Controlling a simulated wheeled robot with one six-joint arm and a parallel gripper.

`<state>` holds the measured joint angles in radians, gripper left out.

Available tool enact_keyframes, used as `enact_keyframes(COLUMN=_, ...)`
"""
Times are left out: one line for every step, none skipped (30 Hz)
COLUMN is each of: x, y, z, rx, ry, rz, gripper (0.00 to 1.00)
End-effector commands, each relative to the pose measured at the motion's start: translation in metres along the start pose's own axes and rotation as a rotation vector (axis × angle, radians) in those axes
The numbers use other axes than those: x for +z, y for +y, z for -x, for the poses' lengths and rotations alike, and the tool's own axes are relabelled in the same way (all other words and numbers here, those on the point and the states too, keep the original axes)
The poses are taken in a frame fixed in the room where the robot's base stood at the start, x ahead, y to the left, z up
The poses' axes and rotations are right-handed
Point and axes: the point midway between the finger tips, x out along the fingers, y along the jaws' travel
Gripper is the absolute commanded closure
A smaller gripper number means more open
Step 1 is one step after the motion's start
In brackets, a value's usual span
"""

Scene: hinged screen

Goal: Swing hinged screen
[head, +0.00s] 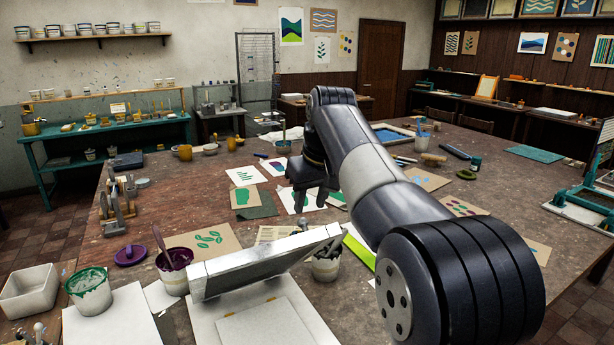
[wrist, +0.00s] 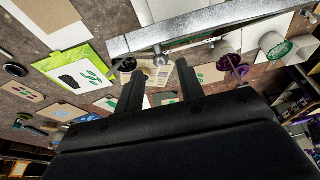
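The hinged screen (head: 262,265) is a pale metal-edged frame at the front middle of the table in the head view. It stands tilted up over its white base board (head: 207,318). In the wrist view its speckled silver edge (wrist: 205,30) crosses the top, with a small round knob on it. My gripper (head: 306,200) hangs beyond the screen, over the table, apart from the frame. In the wrist view my gripper (wrist: 160,84) has its two dark fingers spread with nothing between them. The screen's hinge is not clear to see.
A purple paint pot (head: 174,272) stands left of the screen, and another pot (head: 326,264) stands close by its right end. A green paint pot (head: 89,290) and a white tub (head: 29,291) are at the front left. Printed sheets lie around the table's middle.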

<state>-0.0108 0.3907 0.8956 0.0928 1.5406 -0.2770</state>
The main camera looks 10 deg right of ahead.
Motion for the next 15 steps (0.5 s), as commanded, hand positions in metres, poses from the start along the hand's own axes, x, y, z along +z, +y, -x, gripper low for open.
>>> enact_keyframes(x=-0.005, y=0.0, z=0.004, rx=-0.002, ry=0.003, rz=0.006, gripper=0.64)
enact_keyframes(x=-0.007, y=0.0, z=0.004, rx=-0.003, ry=0.004, rz=0.009, gripper=0.64)
enact_keyframes(x=-0.009, y=0.0, z=0.005, rx=-0.003, ry=0.006, rz=0.012, gripper=0.64)
enact_keyframes(x=-0.01, y=0.0, z=0.006, rx=-0.004, ry=0.006, rz=0.014, gripper=0.64)
enact_keyframes(x=-0.011, y=0.0, z=0.006, rx=-0.004, ry=0.007, rz=0.015, gripper=0.64)
enact_keyframes(x=-0.011, y=0.0, z=0.006, rx=-0.004, ry=0.007, rz=0.015, gripper=0.64)
enact_keyframes(x=-0.011, y=0.0, z=0.006, rx=-0.004, ry=0.007, rz=0.015, gripper=0.64)
enact_keyframes(x=-0.011, y=0.0, z=0.006, rx=-0.004, ry=0.007, rz=0.015, gripper=0.64)
enact_keyframes(x=-0.01, y=0.0, z=0.005, rx=-0.004, ry=0.006, rz=0.015, gripper=0.64)
enact_keyframes(x=-0.01, y=0.0, z=0.004, rx=-0.004, ry=0.006, rz=0.015, gripper=0.64)
enact_keyframes(x=-0.01, y=0.0, z=0.003, rx=-0.004, ry=0.006, rz=0.015, gripper=0.64)
enact_keyframes(x=-0.01, y=0.0, z=0.001, rx=-0.005, ry=0.005, rz=0.015, gripper=0.64)
enact_keyframes(x=-0.01, y=0.0, z=-0.001, rx=-0.005, ry=0.005, rz=0.015, gripper=0.64)
enact_keyframes(x=-0.01, y=0.0, z=-0.004, rx=-0.005, ry=0.005, rz=0.015, gripper=0.64)
enact_keyframes(x=-0.01, y=0.0, z=-0.009, rx=-0.005, ry=0.004, rz=0.014, gripper=0.64)
